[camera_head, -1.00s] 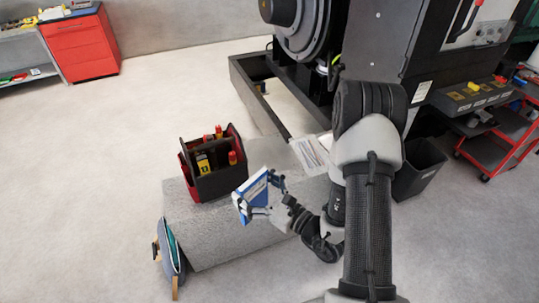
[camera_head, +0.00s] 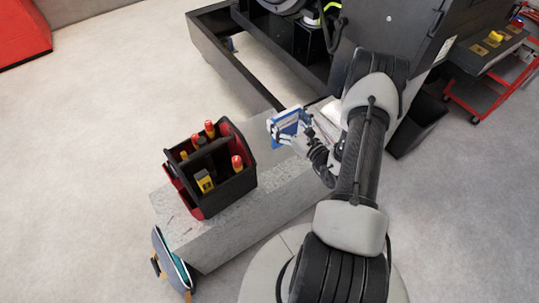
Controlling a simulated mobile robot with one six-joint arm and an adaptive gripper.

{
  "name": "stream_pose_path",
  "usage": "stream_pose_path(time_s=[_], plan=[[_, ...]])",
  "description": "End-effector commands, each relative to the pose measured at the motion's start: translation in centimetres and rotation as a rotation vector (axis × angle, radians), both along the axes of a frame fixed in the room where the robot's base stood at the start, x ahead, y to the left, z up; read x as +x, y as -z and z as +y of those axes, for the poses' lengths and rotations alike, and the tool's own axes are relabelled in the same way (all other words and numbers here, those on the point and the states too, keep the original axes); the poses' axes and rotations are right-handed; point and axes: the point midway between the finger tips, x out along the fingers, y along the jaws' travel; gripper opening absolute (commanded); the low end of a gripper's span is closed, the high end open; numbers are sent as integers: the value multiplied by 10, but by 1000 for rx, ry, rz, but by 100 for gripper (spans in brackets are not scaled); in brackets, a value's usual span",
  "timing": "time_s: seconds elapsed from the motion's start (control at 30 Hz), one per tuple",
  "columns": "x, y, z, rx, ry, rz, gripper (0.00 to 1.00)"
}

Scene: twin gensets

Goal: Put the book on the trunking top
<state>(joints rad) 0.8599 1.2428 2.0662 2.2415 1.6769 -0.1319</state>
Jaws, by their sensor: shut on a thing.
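A blue and white book (camera_head: 287,122) is held in my gripper (camera_head: 295,136), which is shut on it. The book is tilted and appears above the far part of the grey trunking top (camera_head: 262,166); I cannot tell whether it touches the surface. The trunking is a long grey block running from lower left towards the machine. My arm hides part of its right side.
An open tool bag (camera_head: 212,165) with red- and yellow-handled tools stands on the trunking, left of the book. Papers (camera_head: 325,122) lie beyond the gripper. A dark bin (camera_head: 417,128) stands right of my arm. A blue bag-like item (camera_head: 172,264) leans at the trunking's near end.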

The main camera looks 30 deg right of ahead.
Motion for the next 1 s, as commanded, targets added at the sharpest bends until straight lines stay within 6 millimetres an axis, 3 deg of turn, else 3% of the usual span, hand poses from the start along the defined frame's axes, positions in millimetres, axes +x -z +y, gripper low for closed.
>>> stream_pose_path(time_s=[0.3,0.5,0.77,1.0], plan=[[-1,88,1,3,-1,2,57],[0,133,1,1,-1,1,57],[0,152,1,0,-2,0,57],[0,188,1,1,-2,0,57]])
